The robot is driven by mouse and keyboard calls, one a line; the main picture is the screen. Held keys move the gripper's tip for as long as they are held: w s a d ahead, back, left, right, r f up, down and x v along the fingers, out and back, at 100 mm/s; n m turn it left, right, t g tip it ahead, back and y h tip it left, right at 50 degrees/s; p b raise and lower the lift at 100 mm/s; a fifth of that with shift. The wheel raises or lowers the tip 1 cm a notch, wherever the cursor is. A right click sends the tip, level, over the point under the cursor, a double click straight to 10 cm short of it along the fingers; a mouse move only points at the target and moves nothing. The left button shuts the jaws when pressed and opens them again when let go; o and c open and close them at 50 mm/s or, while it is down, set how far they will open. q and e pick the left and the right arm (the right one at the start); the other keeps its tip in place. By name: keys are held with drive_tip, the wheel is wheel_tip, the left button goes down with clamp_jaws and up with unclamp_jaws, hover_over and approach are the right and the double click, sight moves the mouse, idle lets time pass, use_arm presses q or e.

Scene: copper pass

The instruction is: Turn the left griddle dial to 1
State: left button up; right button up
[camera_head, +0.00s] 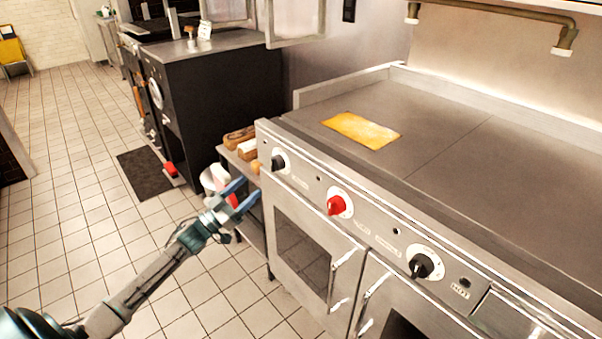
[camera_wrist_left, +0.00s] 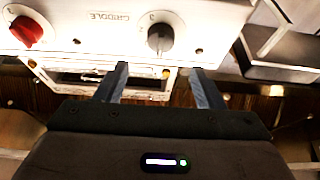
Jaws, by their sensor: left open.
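The left griddle dial (camera_head: 279,162) is a black knob on a white round plate, at the left end of the steel griddle's front panel in the head view. A black dial that appears to be the same one shows in the left wrist view (camera_wrist_left: 160,38), just beyond the fingers, with small numerals around it. I cannot read its setting. My left gripper (camera_head: 243,193) is open and empty, with blue-tipped fingers, below and left of that dial. The fingers also show in the left wrist view (camera_wrist_left: 158,80), apart and not touching the dial. My right gripper is not in view.
A red dial (camera_head: 337,205) and another black dial (camera_head: 422,265) sit farther right on the panel. Oven doors with handles (camera_head: 343,280) are below. A yellow slab (camera_head: 361,130) lies on the griddle top. A low shelf with food and a white bucket (camera_head: 213,180) stand left of the griddle.

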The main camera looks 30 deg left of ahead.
sight(276, 163)
use_arm(q)
drive_tip(key=x, duration=0.9)
drive_tip(key=shift+w+p, duration=0.3)
drive_tip(key=shift+p, duration=0.1)
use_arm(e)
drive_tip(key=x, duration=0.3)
use_arm(q)
drive_tip(key=shift+d, duration=0.1)
drive_tip(key=c, duration=1)
